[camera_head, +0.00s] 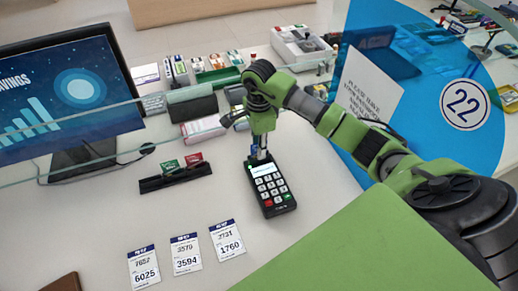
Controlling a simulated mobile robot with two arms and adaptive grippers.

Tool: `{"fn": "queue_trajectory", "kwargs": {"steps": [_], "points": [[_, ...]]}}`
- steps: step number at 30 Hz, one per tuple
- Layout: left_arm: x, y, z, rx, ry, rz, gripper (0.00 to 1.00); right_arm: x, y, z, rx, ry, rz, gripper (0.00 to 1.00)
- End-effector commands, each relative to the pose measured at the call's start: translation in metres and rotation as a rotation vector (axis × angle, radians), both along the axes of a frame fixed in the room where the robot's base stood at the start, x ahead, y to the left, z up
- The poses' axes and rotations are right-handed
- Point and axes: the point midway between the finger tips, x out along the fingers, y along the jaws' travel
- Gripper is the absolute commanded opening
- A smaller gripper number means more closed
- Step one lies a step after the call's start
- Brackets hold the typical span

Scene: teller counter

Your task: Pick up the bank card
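A black card terminal (270,187) with a small screen and keypad lies on the counter near the middle. My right gripper (259,155) points down at the terminal's top end. A small blue patch (253,150) shows beside the gripper; it may be the bank card, but it is too small and covered to be sure. Whether the fingers are open or shut on anything cannot be made out. A green card (169,166) and a red card (193,159) stand in a black holder (175,178) left of the terminal. My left gripper is out of view.
A monitor (70,95) stands at left behind a clear glass edge. Pouches, boxes and a grey tray (300,47) fill the back. Several numbered slips (187,254) lie in front. A blue glass panel (430,85) marked 22 stands at right. Counter around the terminal is clear.

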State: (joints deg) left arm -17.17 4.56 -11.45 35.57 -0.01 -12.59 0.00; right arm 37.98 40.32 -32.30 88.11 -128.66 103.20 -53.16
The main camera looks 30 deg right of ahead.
Motion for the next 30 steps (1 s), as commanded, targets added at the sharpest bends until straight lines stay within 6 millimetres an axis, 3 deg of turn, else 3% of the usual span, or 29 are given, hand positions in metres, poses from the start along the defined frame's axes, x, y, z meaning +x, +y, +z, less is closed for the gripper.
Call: {"fn": "queue_trajectory", "kwargs": {"steps": [6, 11, 23, 30], "points": [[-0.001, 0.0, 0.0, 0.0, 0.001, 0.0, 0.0, 0.0, 0.0, -0.002, 0.0, -0.001, 0.0, 0.21], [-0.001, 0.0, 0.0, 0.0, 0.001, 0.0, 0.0, 0.0, 0.0, -0.001, 0.0, -0.001, 0.0, 0.0], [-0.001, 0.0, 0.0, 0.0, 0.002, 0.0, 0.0, 0.0, -0.001, 0.0, 0.0, -0.002, -0.001, 0.0], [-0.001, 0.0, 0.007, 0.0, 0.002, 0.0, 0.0, 0.0, -0.005, 0.011, -0.003, -0.002, -0.005, 0.0]]}}
